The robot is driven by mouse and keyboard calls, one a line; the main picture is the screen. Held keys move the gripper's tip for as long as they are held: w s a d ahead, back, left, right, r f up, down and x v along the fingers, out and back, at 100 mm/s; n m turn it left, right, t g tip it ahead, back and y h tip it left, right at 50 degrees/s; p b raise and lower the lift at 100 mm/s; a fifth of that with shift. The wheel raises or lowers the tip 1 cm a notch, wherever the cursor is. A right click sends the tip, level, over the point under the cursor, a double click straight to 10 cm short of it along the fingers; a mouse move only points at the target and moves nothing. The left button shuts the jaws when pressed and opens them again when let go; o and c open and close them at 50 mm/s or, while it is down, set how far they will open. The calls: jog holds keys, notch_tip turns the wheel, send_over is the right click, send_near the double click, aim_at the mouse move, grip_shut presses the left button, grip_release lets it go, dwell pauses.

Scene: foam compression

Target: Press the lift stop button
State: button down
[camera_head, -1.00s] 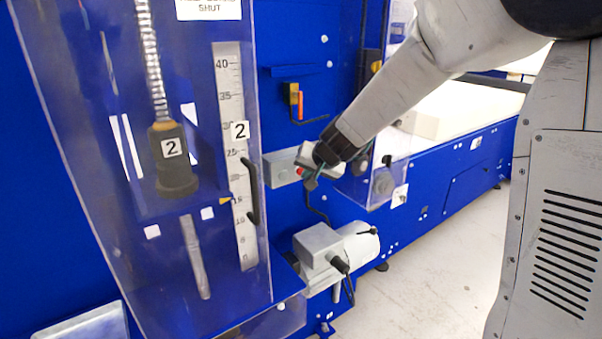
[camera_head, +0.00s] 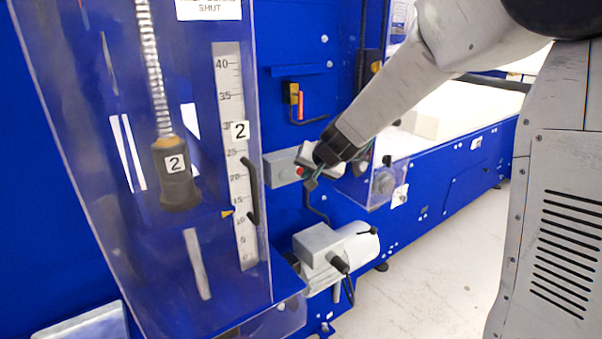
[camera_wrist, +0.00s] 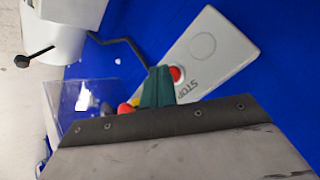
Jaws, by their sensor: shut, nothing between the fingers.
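A grey control box (camera_head: 281,168) is fixed to the blue machine in the head view. A red button (camera_head: 299,171) is at its right end. In the wrist view the box (camera_wrist: 222,55) has a round grey button (camera_wrist: 203,46) and the red button (camera_wrist: 177,74) beside the word STOP. My gripper (camera_head: 311,184) is shut and empty, close to the red button. In the wrist view its dark green fingers (camera_wrist: 158,84) partly cover the red button's edge. I cannot tell whether they touch it.
A clear guard (camera_head: 90,190) encloses a dark weight marked 2 (camera_head: 178,190) beside a scale (camera_head: 238,90). A grey motor (camera_head: 350,245) sits below the box. A red and yellow part (camera_wrist: 127,109) shows left of the fingers in the wrist view. Floor at lower right is clear.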

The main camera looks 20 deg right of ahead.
jog(key=shift+w, duration=0.1)
dwell(0.5)
jog(key=shift+w+a, duration=0.15)
jog(key=shift+w, duration=0.15)
jog(key=shift+s, duration=0.4)
dwell(0.4)
jog(key=s+d, duration=0.2)
jog(key=s, duration=0.3)
jog(key=shift+s, duration=0.4)
dwell(0.3)
